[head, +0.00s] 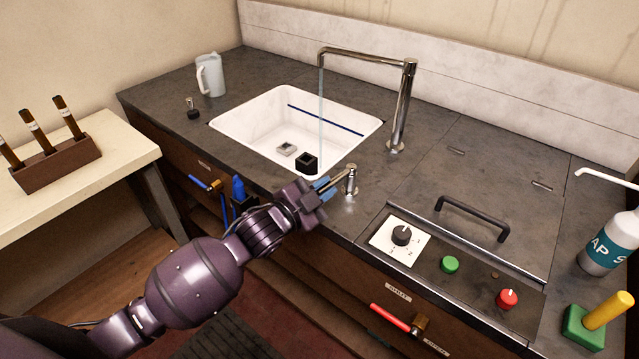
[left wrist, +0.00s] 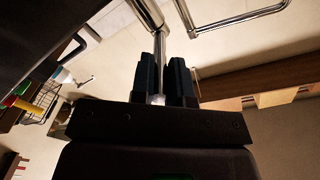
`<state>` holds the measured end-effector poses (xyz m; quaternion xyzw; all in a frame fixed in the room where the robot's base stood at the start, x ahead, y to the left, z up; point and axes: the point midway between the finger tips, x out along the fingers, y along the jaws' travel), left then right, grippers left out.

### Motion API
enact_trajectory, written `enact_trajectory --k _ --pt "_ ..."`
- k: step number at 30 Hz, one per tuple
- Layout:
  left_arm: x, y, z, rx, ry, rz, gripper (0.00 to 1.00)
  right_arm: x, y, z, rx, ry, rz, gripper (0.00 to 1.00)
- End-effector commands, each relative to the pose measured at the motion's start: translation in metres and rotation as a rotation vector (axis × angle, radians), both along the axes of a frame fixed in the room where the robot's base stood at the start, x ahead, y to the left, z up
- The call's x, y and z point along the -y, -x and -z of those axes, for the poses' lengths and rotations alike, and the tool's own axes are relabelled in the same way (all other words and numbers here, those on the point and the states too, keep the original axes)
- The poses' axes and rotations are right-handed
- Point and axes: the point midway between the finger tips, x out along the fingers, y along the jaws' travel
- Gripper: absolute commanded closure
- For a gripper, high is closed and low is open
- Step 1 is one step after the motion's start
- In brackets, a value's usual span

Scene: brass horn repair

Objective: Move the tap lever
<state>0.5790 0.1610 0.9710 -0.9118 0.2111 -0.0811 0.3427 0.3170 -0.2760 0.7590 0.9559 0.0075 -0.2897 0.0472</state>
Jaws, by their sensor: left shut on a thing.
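The tap lever (head: 351,181) is a small chrome post with a handle on the counter at the front right of the sink. My left gripper (head: 327,187) reaches it from the front left and is shut on its handle. In the left wrist view the chrome lever (left wrist: 158,50) runs between the two dark fingers (left wrist: 165,80). The tall chrome tap (head: 402,105) stands behind, its spout over the white sink (head: 230,122). A thin stream of water (head: 321,115) falls from the spout. My right gripper is not in view.
A black cup-like block (head: 306,163) and a grey one (head: 286,149) lie in the sink. A hatch with a black handle (head: 472,218) and a panel with a knob (head: 401,236) are right of the lever. A jug (head: 211,75) stands at the back left.

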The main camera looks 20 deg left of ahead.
Motion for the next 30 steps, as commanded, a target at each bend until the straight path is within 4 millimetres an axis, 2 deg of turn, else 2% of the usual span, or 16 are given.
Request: enact_trajectory --k 8,21,30 --pt "0.01 0.004 -0.003 0.004 0.008 -0.091 1.0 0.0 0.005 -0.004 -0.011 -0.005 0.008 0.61" --pt "0.021 0.007 -0.003 0.003 0.008 -0.23 1.0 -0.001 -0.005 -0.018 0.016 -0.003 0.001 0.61" --pt "0.022 0.008 -0.002 0.001 0.003 -0.262 1.0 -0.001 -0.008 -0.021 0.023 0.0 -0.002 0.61"
